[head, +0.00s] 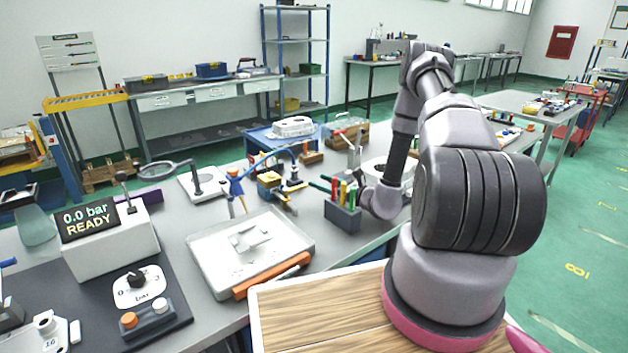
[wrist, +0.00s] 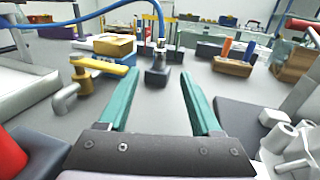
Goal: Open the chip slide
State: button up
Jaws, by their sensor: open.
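I cannot surely pick out the chip slide in either view. In the wrist view my gripper (wrist: 160,74) shows two teal fingers spread apart with nothing between them. Beyond the fingertips stands a dark fitting (wrist: 157,76) with a blue hose rising from it; it looks apart from the fingers. Left of the fingers is a brass-coloured valve with a yellow lever (wrist: 105,66) and a grey pipe elbow. In the head view my arm reaches over the bench, and my fingers cannot be made out clearly.
In the head view a pale tray (head: 205,262) holds castings. A pressure box (head: 105,240) reads 0.0 bar READY. A grey holder (head: 342,216) carries coloured handles. In the wrist view grey castings (wrist: 290,140) are close at right, and a red object (wrist: 10,155) at lower left.

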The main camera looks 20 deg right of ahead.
aim_at(285, 270)
jog(key=k+l, duration=0.8)
jog(key=l, duration=0.1)
